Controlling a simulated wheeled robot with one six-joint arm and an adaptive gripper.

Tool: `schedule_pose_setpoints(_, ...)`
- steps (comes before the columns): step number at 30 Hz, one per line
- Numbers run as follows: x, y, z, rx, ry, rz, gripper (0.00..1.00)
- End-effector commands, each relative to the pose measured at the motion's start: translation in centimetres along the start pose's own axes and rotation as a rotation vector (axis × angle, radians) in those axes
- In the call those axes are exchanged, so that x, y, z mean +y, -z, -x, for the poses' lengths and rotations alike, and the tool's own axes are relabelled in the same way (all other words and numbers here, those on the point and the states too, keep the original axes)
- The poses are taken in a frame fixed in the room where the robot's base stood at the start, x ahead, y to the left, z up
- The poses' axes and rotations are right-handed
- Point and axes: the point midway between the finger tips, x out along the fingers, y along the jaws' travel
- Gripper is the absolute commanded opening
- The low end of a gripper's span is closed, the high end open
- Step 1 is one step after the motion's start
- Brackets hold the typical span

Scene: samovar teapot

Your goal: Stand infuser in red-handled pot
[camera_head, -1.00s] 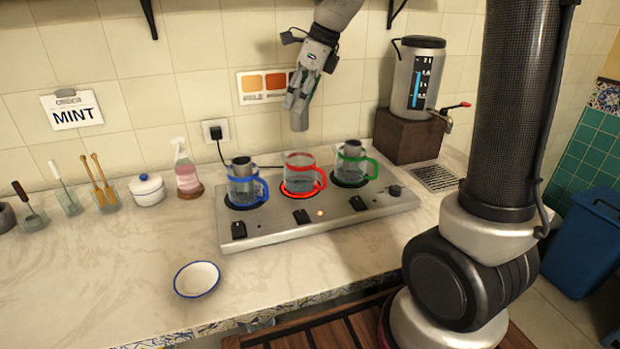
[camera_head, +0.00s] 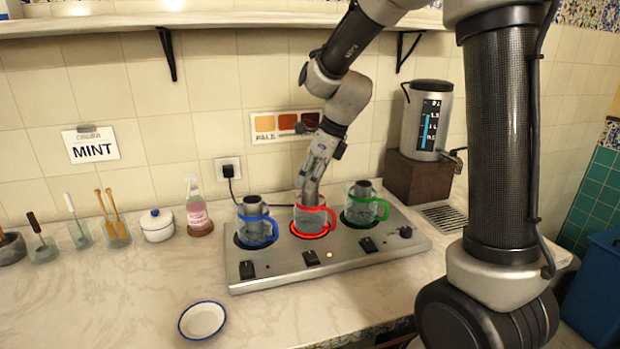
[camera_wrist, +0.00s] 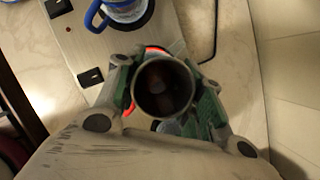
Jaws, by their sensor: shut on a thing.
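The red-handled pot (camera_head: 322,222) is a clear glass pot on the middle burner, whose ring glows red. My gripper (camera_head: 308,196) points down at the mouth of this pot. In the wrist view my gripper (camera_wrist: 166,100) is shut on the infuser (camera_wrist: 163,88), a metal cylinder with an open top that stays between the fingers. In the head view the fingers hide most of the infuser, so I cannot tell how deep it sits. Below it in the wrist view a bit of the glowing ring shows.
A blue-handled pot (camera_head: 257,231) stands left and a green-handled pot (camera_head: 362,211) right on the steel hot plate (camera_head: 290,272), each with a metal cylinder in it. A white bowl (camera_head: 202,320) lies in front. The dispenser (camera_head: 427,118) stands right.

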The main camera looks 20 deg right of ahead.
Motion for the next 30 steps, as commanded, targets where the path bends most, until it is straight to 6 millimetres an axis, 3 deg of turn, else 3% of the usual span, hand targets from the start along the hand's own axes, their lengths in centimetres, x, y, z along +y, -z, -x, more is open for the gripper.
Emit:
schedule_pose_setpoints(13, 0.01, 0.46, -1.05, 0.001, 0.000, 0.000, 0.14)
schedule_pose_setpoints(14, 0.01, 0.46, -1.05, 0.001, 0.000, 0.000, 0.40)
schedule_pose_setpoints(17, 0.01, 0.46, -1.05, 0.001, -0.001, 0.000, 0.58)
schedule_pose_setpoints(30, 0.00, 0.05, -0.20, -0.001, 0.000, 0.001, 0.60)
